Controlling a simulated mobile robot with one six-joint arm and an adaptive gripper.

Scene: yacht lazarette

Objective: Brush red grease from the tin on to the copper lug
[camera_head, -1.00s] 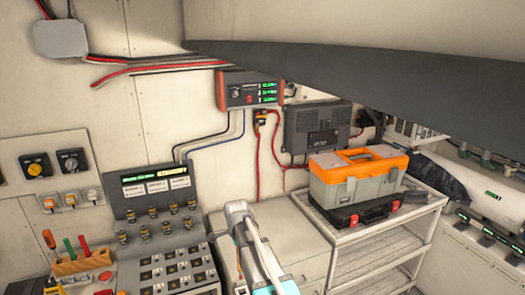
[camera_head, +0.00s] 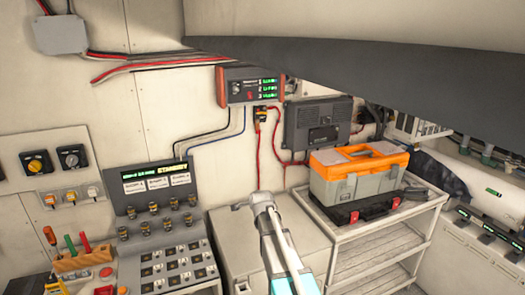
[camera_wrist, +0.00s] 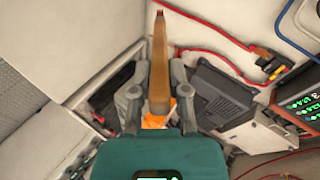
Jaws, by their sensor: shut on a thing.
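In the wrist view my gripper (camera_wrist: 158,95) is shut on a flat, light-brown wooden brush (camera_wrist: 159,60). The brush points away from my wrist and has a small dark red tip at its far end. In the head view only grey and teal parts of my arm show, and the gripper and brush cannot be made out. A red cable in the wrist view runs to a yellow-and-black fitting (camera_wrist: 270,65), right of the brush and apart from it. I cannot tell whether this holds the copper lug. I cannot pick out the grease tin in either view.
An orange and grey toolbox (camera_head: 357,172) stands on a shelf unit (camera_head: 385,237) at right. A dark box (camera_head: 318,125) and a display unit (camera_head: 250,88) hang on the wall. A switch panel (camera_head: 165,265) and a wooden tool rack (camera_head: 84,260) are at lower left.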

